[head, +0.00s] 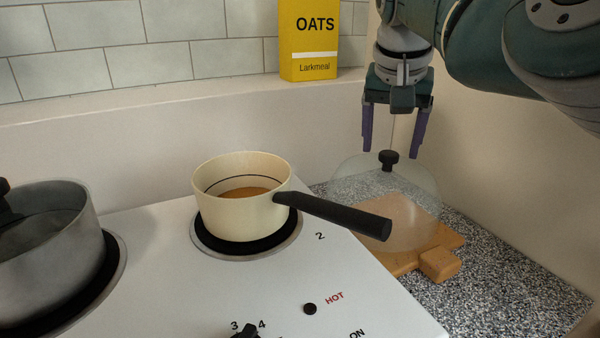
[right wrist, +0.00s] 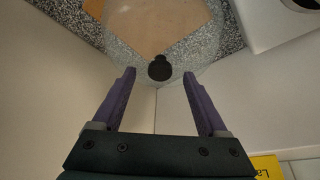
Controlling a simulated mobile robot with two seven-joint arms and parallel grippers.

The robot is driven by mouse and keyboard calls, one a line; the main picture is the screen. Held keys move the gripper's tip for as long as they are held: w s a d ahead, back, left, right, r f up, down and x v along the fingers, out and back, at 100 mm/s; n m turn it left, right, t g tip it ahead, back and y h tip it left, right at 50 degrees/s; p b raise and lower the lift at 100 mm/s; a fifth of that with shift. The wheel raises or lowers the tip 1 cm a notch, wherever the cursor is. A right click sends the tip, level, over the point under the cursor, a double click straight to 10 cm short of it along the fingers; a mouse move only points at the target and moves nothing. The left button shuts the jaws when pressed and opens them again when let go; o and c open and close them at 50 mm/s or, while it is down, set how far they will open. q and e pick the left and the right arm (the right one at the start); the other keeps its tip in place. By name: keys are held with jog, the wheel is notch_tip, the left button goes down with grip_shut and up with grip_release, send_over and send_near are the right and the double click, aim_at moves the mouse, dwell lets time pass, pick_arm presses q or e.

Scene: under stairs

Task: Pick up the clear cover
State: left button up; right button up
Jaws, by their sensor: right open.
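The clear cover (head: 352,183) is a round see-through lid with a black knob (head: 388,160). It is over the wooden board (head: 440,262) at the right; I cannot tell exactly what its rim rests on. My right gripper (head: 394,152) is open and points down above the cover, with its purple fingers on either side of the knob's line. In the right wrist view the knob (right wrist: 160,68) lies just beyond the fingertips, midway between them, and the cover (right wrist: 205,45) spreads past it. The gripper holds nothing. My left gripper is not in view.
A cream pot (head: 228,212) with a black handle (head: 340,216) sits on the white stove (head: 170,290), its handle reaching toward the cover. A grey pot (head: 50,255) is at left. A yellow oats box (head: 308,40) stands on the ledge. Walls close in behind and right.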

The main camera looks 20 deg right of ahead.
jog(key=shift+b+x, duration=0.4)
jog(key=shift+x, duration=0.75)
grip_shut()
